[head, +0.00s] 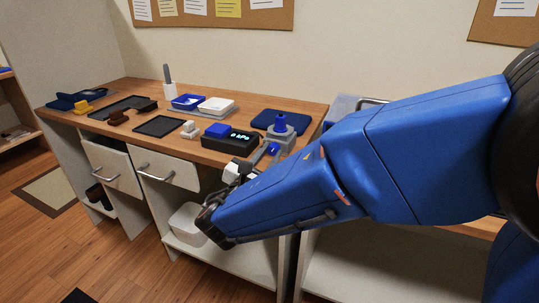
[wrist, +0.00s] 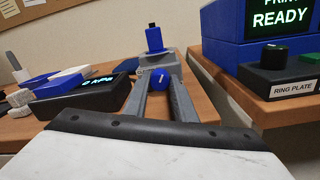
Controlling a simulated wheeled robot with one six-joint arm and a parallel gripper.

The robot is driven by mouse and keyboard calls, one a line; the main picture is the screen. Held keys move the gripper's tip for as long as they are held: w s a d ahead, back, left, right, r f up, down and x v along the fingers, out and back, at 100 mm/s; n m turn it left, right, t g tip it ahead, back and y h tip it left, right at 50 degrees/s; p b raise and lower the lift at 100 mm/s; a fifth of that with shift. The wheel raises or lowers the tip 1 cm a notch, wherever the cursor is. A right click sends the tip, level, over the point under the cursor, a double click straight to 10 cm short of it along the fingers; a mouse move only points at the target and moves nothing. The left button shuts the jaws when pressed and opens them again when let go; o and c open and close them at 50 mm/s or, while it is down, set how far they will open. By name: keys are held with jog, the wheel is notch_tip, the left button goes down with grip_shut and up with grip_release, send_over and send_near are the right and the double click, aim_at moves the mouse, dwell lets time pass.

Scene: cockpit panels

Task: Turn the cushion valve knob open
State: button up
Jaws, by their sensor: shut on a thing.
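The cushion valve is a grey block (head: 279,138) with a blue post on top, at the right front of the wooden bench. Its small blue knob (head: 272,148) faces the bench's front edge. In the wrist view the blue knob (wrist: 160,78) sits between the tips of the two grey fingers. My gripper (wrist: 158,84) is shut on the knob, one finger on each side. The knob's turn angle cannot be told. In the head view my blue arm reaches in from the right, and the fingers are small and partly hidden.
A black box with a lit pressure display (head: 230,141) stands left of the valve. Trays (head: 160,126) and small parts lie further left. In the wrist view, a blue unit reading READY (wrist: 262,22) and a dial box labelled RING PLATE (wrist: 282,80) stand on the right.

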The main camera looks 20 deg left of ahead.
dwell(0.3)
jog(key=o, duration=1)
jog(key=shift+o, duration=0.2)
jog(key=s, duration=1.7)
jog(key=shift+s+a+f, duration=0.2)
jog(key=shift+a, duration=0.2)
